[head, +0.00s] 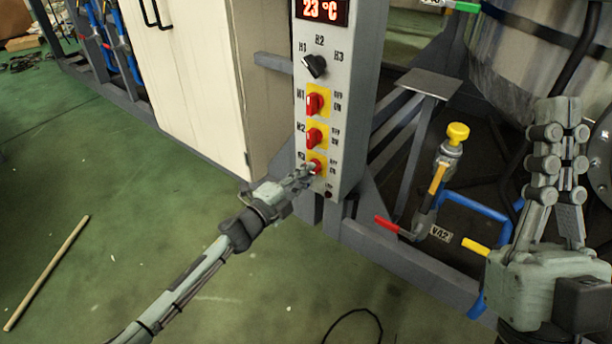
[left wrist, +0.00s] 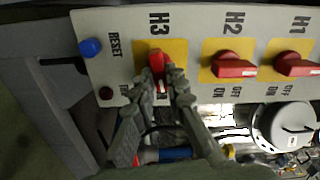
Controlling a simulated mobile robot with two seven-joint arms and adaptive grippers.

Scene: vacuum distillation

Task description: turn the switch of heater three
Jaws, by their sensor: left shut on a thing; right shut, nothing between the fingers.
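The grey control panel (head: 338,120) carries three red switches on yellow plates in a column. The lowest is the heater three switch (head: 317,167), marked H3 in the left wrist view (left wrist: 157,62). My left gripper (head: 308,173) is shut on this switch, its fingers on both sides of the red handle in the left wrist view (left wrist: 163,88). The handle appears to lie across the line of the H2 switch (left wrist: 234,68) and H1 switch (left wrist: 295,65). The fingers partly hide it. My right gripper (head: 558,115) is shut and empty at the right, fingers up.
A black selector knob (head: 314,66) and a 23 °C display (head: 322,9) sit higher on the panel. A blue reset button (left wrist: 91,47) is near H3. Valves and blue pipes (head: 475,208) stand right of the panel. A stick (head: 46,272) lies on the green floor.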

